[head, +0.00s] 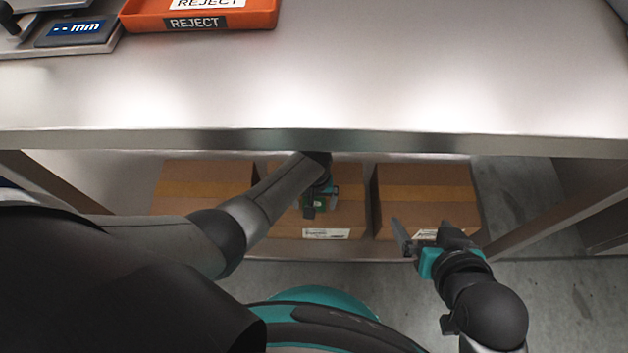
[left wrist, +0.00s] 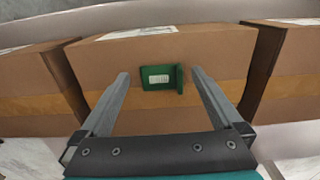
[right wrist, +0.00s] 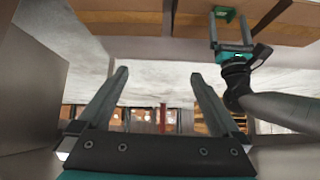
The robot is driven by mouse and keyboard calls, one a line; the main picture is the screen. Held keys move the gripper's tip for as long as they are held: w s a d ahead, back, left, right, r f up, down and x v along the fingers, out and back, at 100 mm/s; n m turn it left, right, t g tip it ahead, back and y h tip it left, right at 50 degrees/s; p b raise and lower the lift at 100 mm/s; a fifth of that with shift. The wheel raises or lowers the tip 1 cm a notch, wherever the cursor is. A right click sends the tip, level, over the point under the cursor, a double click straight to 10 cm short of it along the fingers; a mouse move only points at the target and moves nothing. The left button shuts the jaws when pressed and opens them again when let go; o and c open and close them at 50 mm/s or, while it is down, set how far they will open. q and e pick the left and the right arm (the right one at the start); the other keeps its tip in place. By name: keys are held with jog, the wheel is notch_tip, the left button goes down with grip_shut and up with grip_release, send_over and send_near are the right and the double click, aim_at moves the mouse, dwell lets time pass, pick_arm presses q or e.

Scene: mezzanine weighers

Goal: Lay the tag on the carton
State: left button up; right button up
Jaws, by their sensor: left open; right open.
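Three brown cartons stand in a row under the table. The green tag (left wrist: 157,78), with a small white label and a raised tab on its right, appears to lie on the top of the middle carton (left wrist: 215,62), near the tape band. My left gripper (head: 320,207) is open over that carton, and its fingers stand apart on either side of the tag in the left wrist view. The tag also shows beyond the left gripper in the right wrist view (right wrist: 226,14). My right gripper (head: 426,238) is open and empty in front of the right carton (head: 425,190).
The left carton (head: 200,180) stands beside the middle one. The metal tabletop (head: 330,90) overhangs the cartons. An orange reject tray (head: 140,17) and a display device (head: 75,32) stand on it. Table legs flank the space below. The floor at right is clear.

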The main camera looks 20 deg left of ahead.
pick_arm(q)
jog(key=shift+r, duration=0.3)
notch_tip(320, 180, up, 4)
jog(key=p, duration=0.3)
pick_arm(e)
jog(key=s+d+f+g+h, duration=0.1)
jog(key=s+d+g+h, duration=0.1)
jog(key=s+d+g, duration=0.25)
pick_arm(q)
jog(key=shift+r+p, duration=2.05)
jog(key=shift+r, duration=0.6)
jog(key=s+a+r+m+t, duration=0.1)
jog(key=s+a+m, duration=0.1)
jog(key=s, duration=0.5)
jog(key=s+a+r+m+t, duration=0.1)
jog(key=s+a+m+t, duration=0.1)
jog(key=s, duration=0.5)
jog(key=shift+a+r+m, duration=0.35)
jog(key=shift+a+m, duration=0.15)
jog(key=shift+m, duration=0.2)
pick_arm(e)
notch_tip(320, 180, down, 9)
jog(key=s, duration=0.1)
jog(key=shift+g, duration=0.45)
pick_arm(q)
jog(key=shift+c, duration=0.2)
pick_arm(e)
jog(key=shift+r, duration=0.1)
jog(key=shift+c, duration=0.2)
